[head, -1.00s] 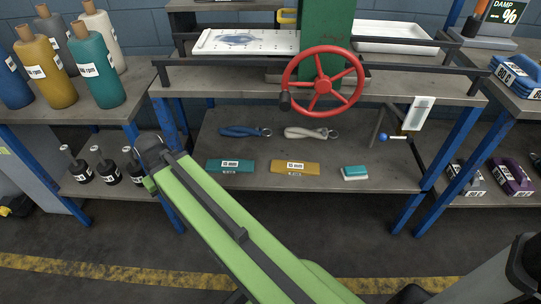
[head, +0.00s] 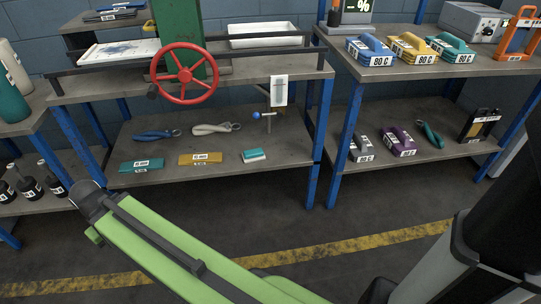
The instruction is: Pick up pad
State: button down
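A small teal and white block (head: 253,155), which looks like the pad, lies on the lower shelf of the middle bench, near its front edge. A yellow labelled flat piece (head: 200,158) and a teal labelled flat piece (head: 141,165) lie in a row to its left. My green arm crosses the lower left of the picture, in front of and below the shelf. I cannot make out any gripper fingers. Nothing covers the small block.
A red handwheel (head: 186,74) stands above the lower shelf (head: 225,172). Blue and pale tools lie behind the flat pieces. A blue-tipped lever (head: 257,115) stands behind the small block. Blue legs (head: 322,130) bound the shelf at right. The floor in front has a yellow stripe (head: 350,243).

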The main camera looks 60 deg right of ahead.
aim_at(254, 154)
jog(key=u, duration=5.3)
jog(key=i, duration=0.2)
jog(key=z, duration=3.5)
jog(key=i, duration=1.2)
jog(key=z, duration=4.85)
jog(key=i, duration=0.1)
jog(key=u, duration=3.45)
jog(key=k, duration=0.15)
jog(key=z, duration=1.2)
jog(key=i, duration=1.05)
jog(key=z, duration=0.3)
